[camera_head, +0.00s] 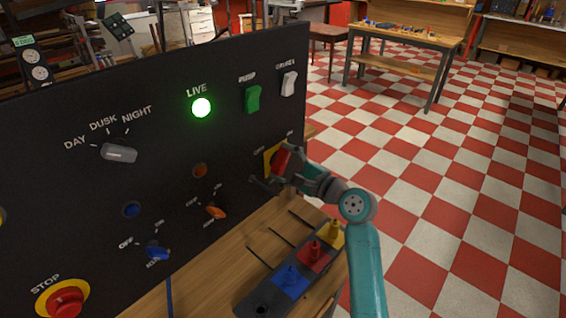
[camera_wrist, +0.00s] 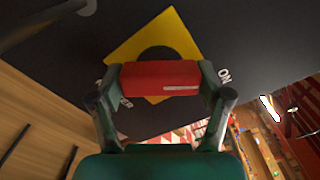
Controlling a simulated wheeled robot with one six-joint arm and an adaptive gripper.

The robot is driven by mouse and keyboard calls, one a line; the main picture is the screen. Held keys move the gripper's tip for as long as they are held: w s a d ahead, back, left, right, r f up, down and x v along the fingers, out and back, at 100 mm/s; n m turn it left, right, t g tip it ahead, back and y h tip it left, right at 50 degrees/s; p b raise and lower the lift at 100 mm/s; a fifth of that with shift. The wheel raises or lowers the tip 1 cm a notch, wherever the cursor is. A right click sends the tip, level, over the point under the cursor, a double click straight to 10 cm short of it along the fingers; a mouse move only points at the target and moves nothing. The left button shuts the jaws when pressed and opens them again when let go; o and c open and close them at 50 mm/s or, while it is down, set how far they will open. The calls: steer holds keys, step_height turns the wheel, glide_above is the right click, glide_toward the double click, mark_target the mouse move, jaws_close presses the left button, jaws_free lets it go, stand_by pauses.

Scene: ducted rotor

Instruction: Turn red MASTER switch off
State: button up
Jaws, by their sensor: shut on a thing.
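The red MASTER switch handle (camera_head: 281,158) sits on a yellow plate (camera_head: 268,157) at the right end of the black panel (camera_head: 60,120). In the wrist view the red handle (camera_wrist: 160,79) lies across the yellow plate (camera_wrist: 187,40), over a dark round hub. My gripper (camera_head: 280,172) is at the handle, its fingers closed on the two ends of it; the wrist view shows this too (camera_wrist: 161,85). An ON label (camera_wrist: 225,75) shows right of the handle. The other label is mostly hidden by my left finger. The green LIVE lamp (camera_head: 201,107) is lit.
A wooden bench (camera_head: 205,283) below the panel carries a dark block with blue, red and yellow pieces (camera_head: 312,256). Orange (camera_head: 216,211) and blue (camera_head: 157,252) knobs, a red STOP button (camera_head: 67,302) and rocker switches (camera_head: 253,99) are on the panel. Open checkered floor lies right.

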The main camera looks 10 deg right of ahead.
steer(key=n, duration=0.4)
steer(key=shift+n, duration=0.3)
steer(key=n, duration=0.3)
steer(key=shift+n, duration=0.3)
steer(key=n, duration=0.3)
steer(key=shift+n, duration=0.3)
steer(key=shift+f+n, duration=0.1)
steer(key=shift+n, duration=1.8)
steer(key=o, duration=1.1)
steer(key=v, duration=1.2)
